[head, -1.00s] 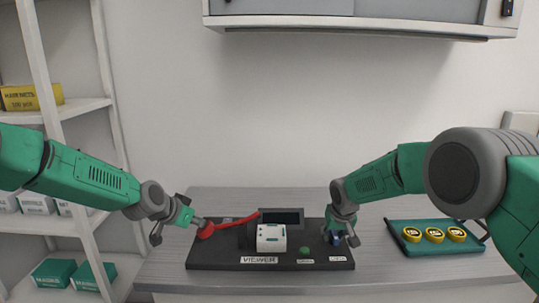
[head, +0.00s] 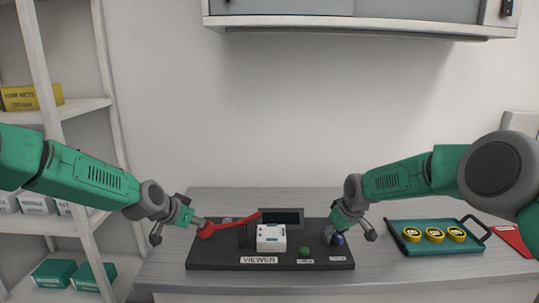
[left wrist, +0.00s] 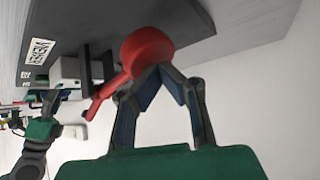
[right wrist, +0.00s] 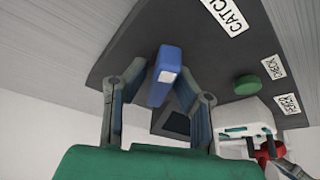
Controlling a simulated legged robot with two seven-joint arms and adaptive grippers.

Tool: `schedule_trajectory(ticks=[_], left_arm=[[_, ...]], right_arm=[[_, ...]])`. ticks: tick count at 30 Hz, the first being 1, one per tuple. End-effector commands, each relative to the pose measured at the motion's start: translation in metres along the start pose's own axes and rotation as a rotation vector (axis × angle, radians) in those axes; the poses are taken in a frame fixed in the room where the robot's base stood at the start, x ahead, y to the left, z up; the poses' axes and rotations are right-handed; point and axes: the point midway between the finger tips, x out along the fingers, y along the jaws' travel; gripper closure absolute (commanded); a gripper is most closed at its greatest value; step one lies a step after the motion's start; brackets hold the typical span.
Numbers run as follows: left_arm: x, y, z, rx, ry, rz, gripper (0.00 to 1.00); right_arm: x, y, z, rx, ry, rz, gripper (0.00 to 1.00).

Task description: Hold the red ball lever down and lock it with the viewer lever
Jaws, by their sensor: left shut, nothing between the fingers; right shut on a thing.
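The red ball lever (head: 230,223) runs from its ball at the left to beside the white viewer block (head: 271,238). My left gripper (head: 198,224) is shut and empty, its fingertips against the ball. In the left wrist view the red ball (left wrist: 147,48) sits just beyond the fingertips (left wrist: 160,72). A blue lever (right wrist: 162,78) stands beside the label CATCH (right wrist: 226,14). My right gripper (right wrist: 160,92) has a finger on each side of it and is shut on it. In the head view this gripper (head: 336,236) partly hides the blue lever.
The dark base plate (head: 215,262) carries a green knob (head: 305,251) and the VIEWER label (head: 259,260). A teal tray (head: 420,247) with yellow discs stands to the right, near a red flat item (head: 514,240). White shelves (head: 80,110) stand at the left.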

Motion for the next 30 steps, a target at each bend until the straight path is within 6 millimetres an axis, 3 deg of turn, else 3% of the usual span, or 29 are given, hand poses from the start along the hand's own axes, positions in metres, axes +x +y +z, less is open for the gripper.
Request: schedule_trajectory(ticks=[7, 20, 30], left_arm=[[0.0009, 0.0005, 0.0023, 0.000, -0.004, 0.002, 1.00], [0.0012, 0.0006, 0.0026, 0.000, -0.005, 0.002, 1.00], [0.0015, 0.0005, 0.0026, 0.000, -0.005, 0.002, 1.00]], right_arm=[[0.0006, 0.0006, -0.0008, -0.249, 0.004, -0.110, 0.93], [0.0002, 0.0014, -0.0005, -0.318, 0.002, -0.135, 0.93], [0.0023, 0.0028, -0.0027, -0.611, 0.004, -0.256, 0.93]])
